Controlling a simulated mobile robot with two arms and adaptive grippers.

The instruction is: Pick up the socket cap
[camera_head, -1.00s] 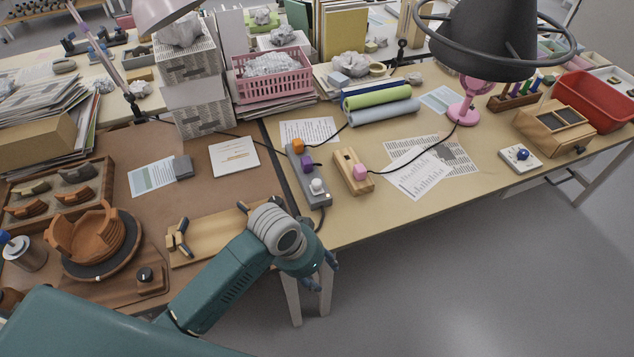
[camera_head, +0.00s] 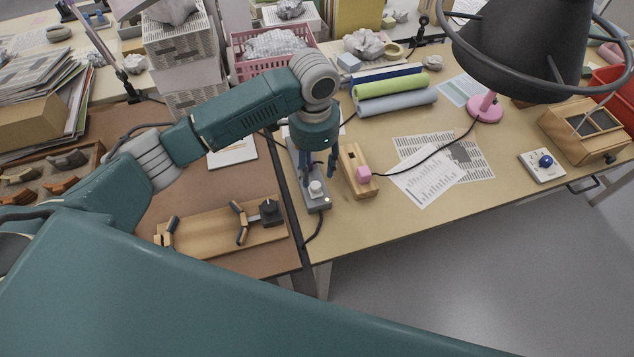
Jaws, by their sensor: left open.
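A grey power strip (camera_head: 319,204) lies along the seam between the brown and the tan work surfaces. A small white rounded piece, which looks like the socket cap (camera_head: 316,188), sits upright on its near half. My left gripper (camera_head: 318,173) points down over the strip, open, with its fingertips just behind and above the white piece. Nothing shows between the fingers. The gripper hides the strip's far half, where the orange and purple plugs were visible before. My right gripper is out of view.
Right of the strip stands a wooden block (camera_head: 352,160) with a pink plug (camera_head: 364,174) and a black cable. A wooden board with a clamp (camera_head: 241,222) lies to the left. Printed sheets (camera_head: 427,181) lie farther right. A dark lamp shade (camera_head: 520,48) hangs at upper right.

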